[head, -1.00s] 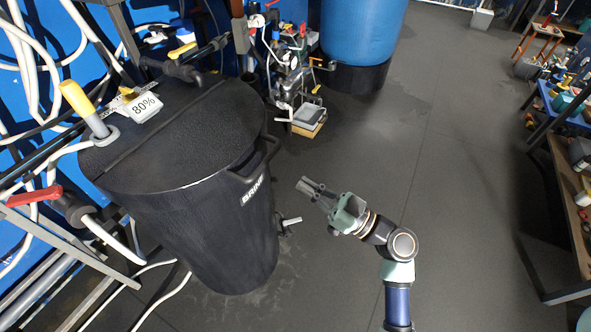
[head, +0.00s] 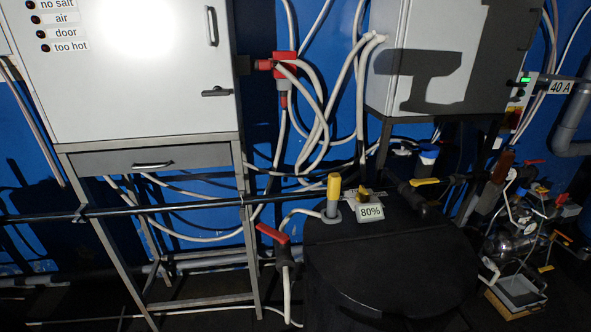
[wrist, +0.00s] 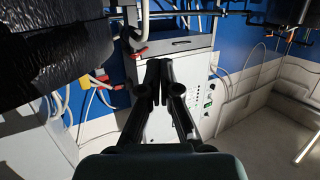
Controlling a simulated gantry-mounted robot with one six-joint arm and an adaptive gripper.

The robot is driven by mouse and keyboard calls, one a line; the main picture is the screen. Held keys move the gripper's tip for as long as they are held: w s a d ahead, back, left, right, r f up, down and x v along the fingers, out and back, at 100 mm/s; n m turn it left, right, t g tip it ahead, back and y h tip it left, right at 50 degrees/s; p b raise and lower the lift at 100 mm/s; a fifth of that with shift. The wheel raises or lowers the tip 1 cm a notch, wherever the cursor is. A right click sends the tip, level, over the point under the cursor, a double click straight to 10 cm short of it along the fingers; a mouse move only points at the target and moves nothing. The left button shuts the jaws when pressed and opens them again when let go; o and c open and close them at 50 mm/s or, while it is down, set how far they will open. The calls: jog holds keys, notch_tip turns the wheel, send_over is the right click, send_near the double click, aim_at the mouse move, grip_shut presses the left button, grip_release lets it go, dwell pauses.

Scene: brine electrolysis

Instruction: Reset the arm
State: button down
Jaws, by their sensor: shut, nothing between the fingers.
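My gripper (wrist: 158,90) shows in the wrist view. Its two dark fingers come together at the tips, with nothing between them. Behind the fingers stands a pale cabinet (wrist: 191,62) with a dark drawer; I cannot tell the distance between them. My arm and gripper are not in the head view.
The black brine barrel (head: 390,262) bears a yellow-handled fitting (head: 333,194) and an 80% tag (head: 370,212). A white cabinet (head: 130,95) stands on a metal frame, left. A second grey cabinet (head: 390,60), pipes and a red-handled valve (head: 272,234) crowd the wall.

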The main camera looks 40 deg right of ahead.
jog(key=w+a+r+g+p, duration=0.1)
jog(key=w+a+r+p, duration=0.15)
jog(key=a+r, duration=0.4)
jog(key=w+a+r+g+p, duration=0.1)
jog(key=w+a+r+p, duration=0.15)
jog(key=a, duration=0.65)
jog(key=w+a+r+g+p, duration=0.1)
jog(key=w+a+r+p, duration=0.1)
jog(key=a+r+p, duration=0.45)
notch_tip(320, 180, up, 36)
jog(key=a+p, duration=0.1)
jog(key=p, duration=3.3)
jog(key=shift+p, duration=0.4)
jog(key=shift+f, duration=0.1)
jog(key=shift+s, duration=0.1)
